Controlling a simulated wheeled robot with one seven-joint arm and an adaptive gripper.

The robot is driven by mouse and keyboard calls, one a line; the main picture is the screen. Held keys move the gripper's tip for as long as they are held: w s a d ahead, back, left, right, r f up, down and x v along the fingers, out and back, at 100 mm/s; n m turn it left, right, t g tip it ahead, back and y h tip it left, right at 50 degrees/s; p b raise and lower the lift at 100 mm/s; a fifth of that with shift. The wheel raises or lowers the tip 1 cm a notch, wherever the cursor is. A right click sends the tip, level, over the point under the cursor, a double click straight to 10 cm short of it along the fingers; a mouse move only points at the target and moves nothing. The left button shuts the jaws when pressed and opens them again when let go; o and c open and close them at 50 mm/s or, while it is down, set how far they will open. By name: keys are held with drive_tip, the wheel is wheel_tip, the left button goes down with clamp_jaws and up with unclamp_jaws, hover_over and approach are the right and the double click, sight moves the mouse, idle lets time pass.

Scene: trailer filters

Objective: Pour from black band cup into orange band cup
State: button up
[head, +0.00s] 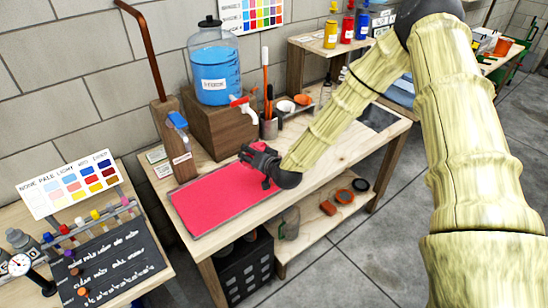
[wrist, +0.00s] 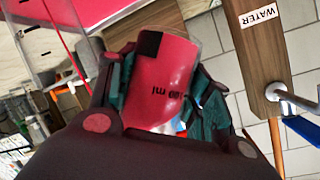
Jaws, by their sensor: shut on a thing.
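My gripper (head: 262,163) is over the red mat (head: 215,205) on the wooden bench, near the mat's back right. In the wrist view my gripper (wrist: 160,92) has its teal fingers closed around a clear cup (wrist: 165,65). The cup has a black patch near its rim and "ml" lettering; red shows on or through it. I take it for the black band cup, though no full band shows. Its tilt and contents cannot be told. I cannot make out the orange band cup in either view.
A wooden block with a WATER label (wrist: 257,50) stands close to the gripper. A blue water jar (head: 215,70) sits on a wooden box behind the mat. The front of the mat is clear.

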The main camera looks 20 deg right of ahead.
drive_tip(key=shift+r, duration=0.2)
drive_tip(key=shift+d+f+m+y+b, duration=0.15)
drive_tip(key=shift+f+m+y+b, duration=0.2)
drive_tip(key=shift+m+y+b, duration=0.2)
idle(1.6)
drive_tip(key=shift+r+m+y, duration=0.45)
drive_tip(key=shift+r+m, duration=0.05)
drive_tip(key=shift+m, duration=0.15)
idle(1.6)
drive_tip(key=shift+f+m+t+y+b, duration=0.35)
drive_tip(key=shift+m+b, duration=0.35)
drive_tip(key=shift+b, duration=0.3)
idle(1.8)
drive_tip(key=shift+r+p, duration=0.35)
drive_tip(key=shift+p, duration=0.05)
drive_tip(key=shift+r+n+p, duration=0.2)
drive_tip(key=shift+n+p, duration=0.4)
drive_tip(key=shift+f+n+h, duration=0.5)
drive_tip(key=shift+n+h, duration=0.1)
drive_tip(key=shift+h, duration=0.05)
drive_tip(key=shift+f+h, duration=0.15)
drive_tip(key=shift+h, duration=0.15)
